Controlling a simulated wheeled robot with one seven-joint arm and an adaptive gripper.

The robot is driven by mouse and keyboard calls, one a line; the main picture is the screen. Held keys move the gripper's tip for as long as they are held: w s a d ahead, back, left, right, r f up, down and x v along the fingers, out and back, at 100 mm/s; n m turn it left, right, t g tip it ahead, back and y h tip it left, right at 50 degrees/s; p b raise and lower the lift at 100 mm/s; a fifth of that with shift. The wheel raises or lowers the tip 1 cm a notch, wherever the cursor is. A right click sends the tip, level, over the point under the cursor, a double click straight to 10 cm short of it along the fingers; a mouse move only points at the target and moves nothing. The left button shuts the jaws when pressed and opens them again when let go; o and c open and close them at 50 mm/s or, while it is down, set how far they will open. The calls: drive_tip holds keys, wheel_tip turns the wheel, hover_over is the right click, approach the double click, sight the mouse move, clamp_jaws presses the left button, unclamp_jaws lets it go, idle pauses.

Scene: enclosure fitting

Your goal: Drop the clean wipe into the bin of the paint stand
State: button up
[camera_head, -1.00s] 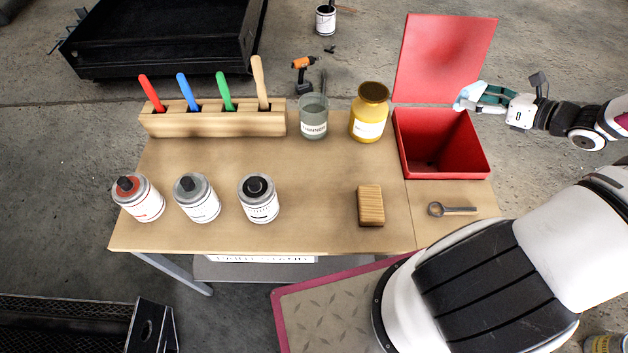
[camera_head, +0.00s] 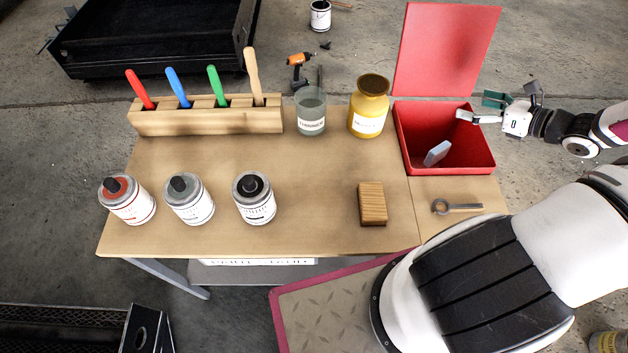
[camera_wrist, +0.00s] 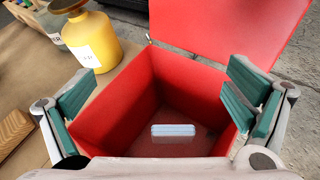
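The red bin (camera_head: 471,161) stands at the right end of the paint stand (camera_head: 318,218), its red lid (camera_head: 446,52) tipped back open. The wipe (camera_head: 437,153), a pale blue-white folded piece, is inside the bin. In the wrist view the wipe (camera_wrist: 173,130) shows low within the red walls (camera_wrist: 112,98), apart from my fingers. My gripper (camera_head: 480,108) is at the bin's upper right edge. In the wrist view its green-padded fingers (camera_wrist: 157,98) are spread wide over the bin, with nothing between them.
A yellow jar (camera_head: 369,106) and a glass (camera_head: 310,112) stand left of the bin. A wooden block (camera_head: 372,204) and a ring-ended metal tool (camera_head: 458,208) lie in front. Brushes stand in a wooden holder (camera_head: 205,121); three paint cans (camera_head: 190,201) stand at front left.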

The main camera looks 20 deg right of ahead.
drive_tip(key=v, duration=1.2)
idle(0.4)
drive_tip(key=w+a+r+n+g, duration=0.1)
drive_tip(key=a+r+n+g, duration=0.2)
drive_tip(key=a+r+n, duration=0.35)
drive_tip(key=w+a+r+n+g+p, duration=0.1)
drive_tip(key=a+r+n+g, duration=0.25)
drive_tip(key=a, duration=0.65)
drive_tip(key=w+a+r+n+g, duration=0.2)
drive_tip(key=a+r+n+g, duration=0.15)
drive_tip(key=a+n, duration=0.35)
drive_tip(key=s+a+r+n+t+h+p, duration=0.1)
drive_tip(key=s+a+r+n+h, duration=0.1)
drive_tip(key=s+a+r+n, duration=0.3)
drive_tip(key=s+a+r+n+t+h, duration=0.1)
drive_tip(key=s+a+r+n+h, duration=0.2)
drive_tip(key=s+a+n, duration=0.6)
drive_tip(key=shift+a+r+n+p, duration=0.4)
drive_tip(key=shift+a+r+n, duration=0.15)
drive_tip(key=shift+r+n, duration=0.5)
